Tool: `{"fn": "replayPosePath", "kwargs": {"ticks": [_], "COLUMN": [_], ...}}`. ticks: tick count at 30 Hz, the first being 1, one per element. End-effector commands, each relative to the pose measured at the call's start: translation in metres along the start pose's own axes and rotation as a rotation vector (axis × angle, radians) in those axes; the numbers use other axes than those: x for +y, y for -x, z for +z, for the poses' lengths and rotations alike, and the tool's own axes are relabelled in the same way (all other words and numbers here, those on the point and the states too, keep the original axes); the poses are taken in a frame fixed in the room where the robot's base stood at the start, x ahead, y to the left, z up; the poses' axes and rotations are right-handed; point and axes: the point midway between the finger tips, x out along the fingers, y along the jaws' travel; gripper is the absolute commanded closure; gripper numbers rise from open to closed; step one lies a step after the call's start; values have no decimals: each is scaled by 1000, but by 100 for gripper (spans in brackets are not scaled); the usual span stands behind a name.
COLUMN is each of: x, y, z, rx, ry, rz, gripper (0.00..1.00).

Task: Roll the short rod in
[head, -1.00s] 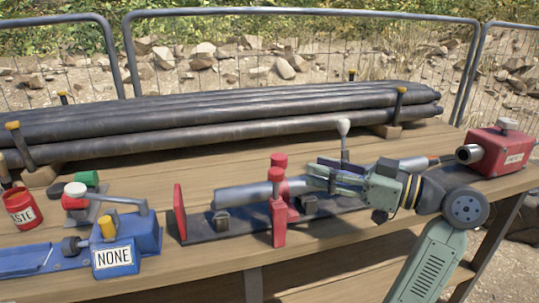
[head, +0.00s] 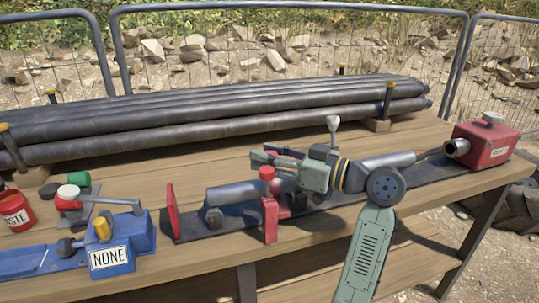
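A short grey rod (head: 232,193) lies along the dark rail (head: 205,226) on the bench, between a red end plate (head: 172,209) and a red clamp (head: 270,210). Its right part is hidden by the clamp and my gripper. A second grey rod (head: 385,160) with a thin tip lies further right, its tip pointing toward a red box (head: 488,147) with an open metal socket (head: 456,148). My gripper (head: 268,158) points left just above the clamp, beyond the first rod's visible part. Its fingers overlap, so whether it is open or holds anything cannot be told.
A white-knobbed lever (head: 333,125) stands close behind my gripper. Long dark pipes (head: 220,122) lie behind the rail, between posts. The bench's front planks are mostly clear.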

Motion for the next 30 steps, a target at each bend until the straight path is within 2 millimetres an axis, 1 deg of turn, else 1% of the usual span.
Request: {"fn": "replayPosePath", "kwargs": {"ticks": [1,2,16,30], "x": [0,0,0,2], "y": [0,0,0,2], "z": [0,0,0,0], "rx": [0,0,0,0], "ry": [0,0,0,1], "rz": [0,0,0,1], "gripper": [66,68,99,100]}}
